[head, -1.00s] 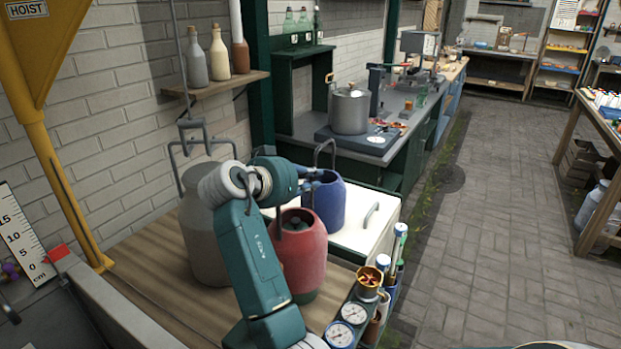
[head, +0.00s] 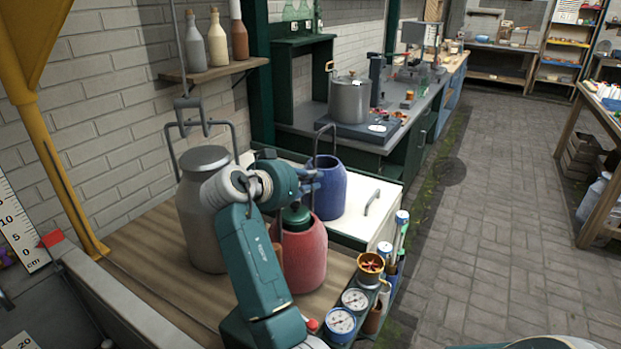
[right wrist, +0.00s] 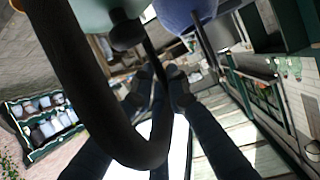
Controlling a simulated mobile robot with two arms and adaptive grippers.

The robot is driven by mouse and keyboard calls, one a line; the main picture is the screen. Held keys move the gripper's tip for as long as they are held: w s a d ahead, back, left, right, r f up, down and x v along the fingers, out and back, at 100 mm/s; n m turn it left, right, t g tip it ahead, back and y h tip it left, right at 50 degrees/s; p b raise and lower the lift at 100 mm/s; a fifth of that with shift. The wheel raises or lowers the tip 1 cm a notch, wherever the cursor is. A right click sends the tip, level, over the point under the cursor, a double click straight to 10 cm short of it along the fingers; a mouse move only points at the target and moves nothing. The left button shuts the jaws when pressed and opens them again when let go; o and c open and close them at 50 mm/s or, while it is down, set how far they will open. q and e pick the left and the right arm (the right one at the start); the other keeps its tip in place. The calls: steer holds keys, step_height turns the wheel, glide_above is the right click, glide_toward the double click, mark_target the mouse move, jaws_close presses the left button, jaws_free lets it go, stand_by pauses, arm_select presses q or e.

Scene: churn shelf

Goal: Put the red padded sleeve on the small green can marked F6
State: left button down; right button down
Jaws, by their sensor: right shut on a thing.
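The red padded sleeve (head: 304,258) stands upright on the wooden bench in the head view. The top of the small green can (head: 295,214) shows out of its opening; its lower body is hidden inside. I cannot read a mark on it. My right gripper (head: 313,181) is above the can, beside the blue can. In the right wrist view my right gripper (right wrist: 170,88) is shut on a dark bail handle (right wrist: 150,150), which reaches up to the green can (right wrist: 100,14). The sleeve cannot be made out there. My left gripper is not in view.
A blue can (head: 329,190) stands close behind the sleeve on a white surface. A large grey can (head: 196,225) stands at its left. Gauges (head: 341,321) and a brass cup (head: 370,266) are close at the right front. The bench (head: 160,255) is bare at the left.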

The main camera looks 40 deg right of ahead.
steer(key=shift+f+b, duration=0.35)
steer(key=shift+f, duration=0.55)
steer(key=c, duration=1.6)
jaws_free()
steer(key=shift+c, duration=0.2)
step_height(320, 180, up, 10)
